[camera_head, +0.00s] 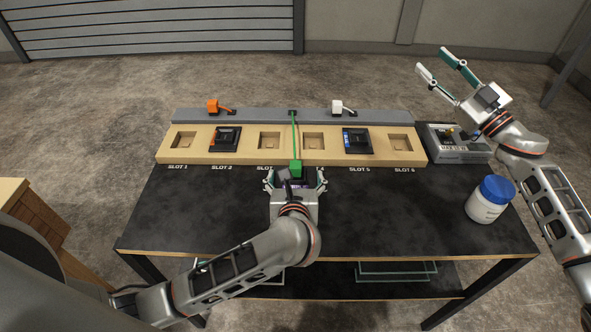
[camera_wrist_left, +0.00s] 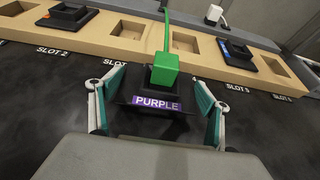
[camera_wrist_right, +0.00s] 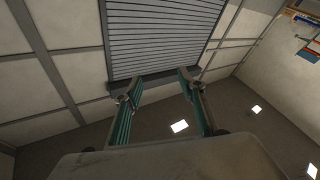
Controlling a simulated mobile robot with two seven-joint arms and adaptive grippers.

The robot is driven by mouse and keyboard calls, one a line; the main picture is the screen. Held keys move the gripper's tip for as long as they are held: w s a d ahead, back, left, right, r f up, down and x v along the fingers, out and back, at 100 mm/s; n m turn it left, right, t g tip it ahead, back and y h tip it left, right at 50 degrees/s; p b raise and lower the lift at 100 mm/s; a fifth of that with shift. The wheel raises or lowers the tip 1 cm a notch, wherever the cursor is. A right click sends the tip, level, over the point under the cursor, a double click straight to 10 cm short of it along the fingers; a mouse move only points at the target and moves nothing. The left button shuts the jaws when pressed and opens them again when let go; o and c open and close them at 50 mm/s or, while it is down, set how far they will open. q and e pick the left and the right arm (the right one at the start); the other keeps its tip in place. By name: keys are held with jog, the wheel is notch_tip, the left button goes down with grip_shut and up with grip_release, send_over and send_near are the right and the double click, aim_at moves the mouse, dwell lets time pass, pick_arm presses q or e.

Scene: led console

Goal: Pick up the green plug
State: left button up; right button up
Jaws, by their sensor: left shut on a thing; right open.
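The green plug (camera_head: 295,167) sits at the end of a green cable from the middle of the grey rail. In the left wrist view the green plug (camera_wrist_left: 164,69) stands on top of a black module labelled PURPLE (camera_wrist_left: 158,102). My left gripper (camera_head: 296,182) is shut on this module, with a finger at each side, in front of the slot board. Its fingers do not appear to touch the plug. Whether the module rests on the table is unclear. My right gripper (camera_head: 431,60) is open and empty, raised at the far right beyond the board.
The tan slot board (camera_head: 240,158) holds black modules in slot 2 (camera_head: 225,138) and slot 5 (camera_head: 357,141). An orange plug (camera_head: 213,106) and a white plug (camera_head: 337,106) sit on the grey rail (camera_head: 264,115). A grey box (camera_head: 463,151) and blue-lidded jar (camera_head: 489,200) stand at right.

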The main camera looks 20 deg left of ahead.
jog(key=s+a+r+n+g+y, duration=0.1)
jog(key=s+a+n+g, duration=0.2)
jog(key=a, duration=0.4)
jog(key=s+a+r+n+g+y, duration=0.1)
jog(key=s+a+n+g+y, duration=0.2)
jog(key=a, duration=0.4)
jog(key=n+g+h, duration=0.2)
jog(key=g+h, duration=0.8)
jog(key=h, duration=0.1)
send_over(298, 165)
jog(key=w+d, duration=0.1)
notch_tip(298, 165, down, 10)
jog(key=f+h, duration=0.1)
jog(key=f, duration=0.1)
jog(key=f+m+h, duration=0.1)
jog(key=f+h, duration=0.1)
jog(key=f, duration=0.1)
jog(key=d+f+t+h, duration=0.1)
jog(key=f, duration=0.2)
jog(key=shift+s, duration=0.15)
jog(key=shift+h, duration=0.3)
jog(key=x, duration=0.5)
jog(key=shift+a, duration=0.15)
jog(key=shift+c, duration=0.3)
